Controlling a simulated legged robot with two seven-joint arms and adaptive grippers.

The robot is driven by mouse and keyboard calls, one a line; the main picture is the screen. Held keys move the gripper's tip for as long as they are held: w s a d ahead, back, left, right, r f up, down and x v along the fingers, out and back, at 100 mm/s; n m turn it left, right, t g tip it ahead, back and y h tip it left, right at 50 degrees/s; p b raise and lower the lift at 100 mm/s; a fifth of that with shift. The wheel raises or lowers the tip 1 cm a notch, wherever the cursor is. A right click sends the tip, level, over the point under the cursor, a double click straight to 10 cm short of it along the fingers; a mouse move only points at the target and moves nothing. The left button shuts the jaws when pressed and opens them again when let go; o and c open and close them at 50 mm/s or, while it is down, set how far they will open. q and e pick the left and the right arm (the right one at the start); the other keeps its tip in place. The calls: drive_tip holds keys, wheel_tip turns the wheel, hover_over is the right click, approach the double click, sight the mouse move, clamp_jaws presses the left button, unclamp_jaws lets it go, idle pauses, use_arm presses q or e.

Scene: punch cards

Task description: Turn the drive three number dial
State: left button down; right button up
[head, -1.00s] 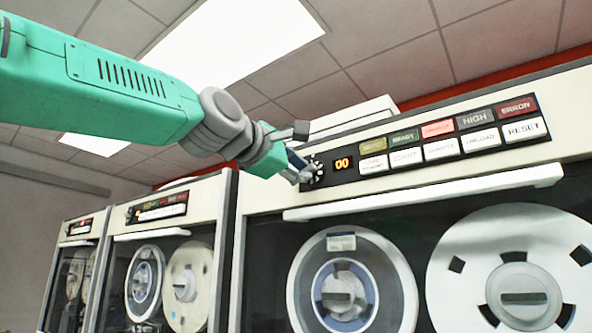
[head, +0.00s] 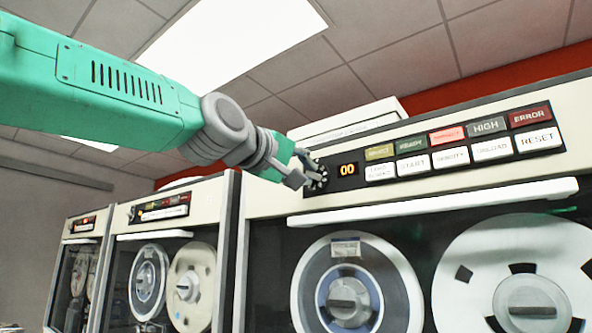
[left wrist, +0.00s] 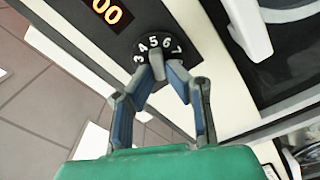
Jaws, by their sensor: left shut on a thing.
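The number dial (head: 320,174) is a black round knob with white marks on the dark control panel of the nearest tape drive, left of an orange display (head: 347,170) reading 00. In the left wrist view the dial (left wrist: 153,43) shows the numbers 3 to 7, with a grey grip ridge (left wrist: 157,66) below them. My left gripper (head: 301,170) is at the dial, and its blue-padded fingertips are shut on either side of the ridge, as the left wrist view (left wrist: 160,72) also shows. The fingers hide part of the dial. My right gripper is out of view.
Labelled lamps and white buttons, including RESET (head: 540,140), lie right of the display. A white ledge (head: 440,203) juts out below the panel, above two tape reels (head: 355,285). More tape drives (head: 170,215) stand to the left.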

use_arm(q)
drive_tip(key=m, duration=0.2)
drive_tip(key=d+f+m, duration=0.1)
drive_tip(key=m, duration=0.1)
drive_tip(key=shift+g+p, duration=0.3)
drive_tip(key=shift+p, duration=0.1)
drive_tip(key=m, duration=0.2)
drive_tip(key=shift+f+m+p, duration=0.1)
drive_tip(key=shift+m+p, duration=0.2)
drive_tip(key=m+p, duration=0.1)
drive_tip(key=m, duration=0.4)
drive_tip(key=shift+m, duration=0.4)
drive_tip(key=c, duration=1.6)
unclamp_jaws()
drive_tip(key=shift+w+a, duration=0.1)
drive_tip(key=shift+w, duration=0.1)
drive_tip(key=shift+r, duration=0.2)
